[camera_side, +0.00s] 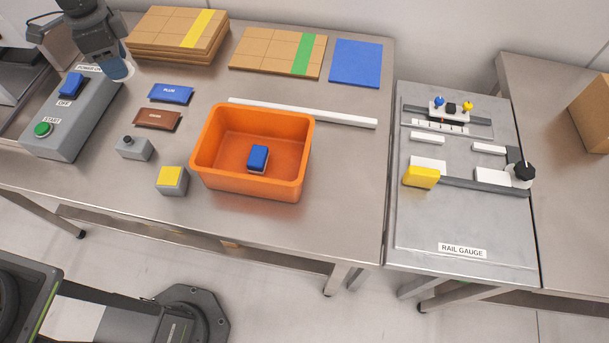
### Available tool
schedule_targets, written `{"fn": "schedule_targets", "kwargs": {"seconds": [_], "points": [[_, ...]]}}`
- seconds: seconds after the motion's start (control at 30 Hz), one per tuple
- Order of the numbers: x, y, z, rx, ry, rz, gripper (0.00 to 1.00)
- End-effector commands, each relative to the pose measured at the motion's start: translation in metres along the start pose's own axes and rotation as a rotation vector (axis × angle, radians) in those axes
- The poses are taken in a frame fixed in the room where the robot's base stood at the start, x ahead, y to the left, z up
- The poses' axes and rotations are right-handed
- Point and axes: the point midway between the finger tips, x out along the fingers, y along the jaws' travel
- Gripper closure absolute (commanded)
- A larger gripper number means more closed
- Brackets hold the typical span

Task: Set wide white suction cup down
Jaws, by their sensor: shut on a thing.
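My gripper (118,62) is at the upper left, above the table between the grey power box and the stack of cardboard. It is shut on a small pale piece with some blue on it, which I take for the wide white suction cup (121,71). Its shape is mostly hidden by the dark gripper body and too small to make out. I cannot tell whether it touches the table. No other suction cup can be made out.
The grey box (62,118) with blue and green buttons is close by. Stacked cardboard (165,35) stands right of my gripper. Blue and brown packets (157,119) lie in front. An orange bin (250,185) holds a blue block. A rail gauge plate (440,225) is at right.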

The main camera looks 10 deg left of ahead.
Motion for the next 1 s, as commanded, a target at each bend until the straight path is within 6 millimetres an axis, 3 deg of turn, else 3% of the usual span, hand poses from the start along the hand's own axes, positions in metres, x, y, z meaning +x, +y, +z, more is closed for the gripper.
{"fn": "schedule_targets", "kwargs": {"seconds": [0.27, 0.47, 0.7, 0.9, 1.0], "points": [[0.001, 0.021, -0.065, 0.038, -0.001, 0.002, 0.81], [-0.001, 0.061, -0.137, 0.075, -0.001, 0.002, 0.81], [0.0, 0.148, -0.227, 0.124, -0.001, 0.003, 0.81], [0.001, 0.235, -0.279, 0.162, -0.001, 0.003, 0.81], [0.002, 0.274, -0.294, 0.175, -0.001, 0.003, 0.81]]}}
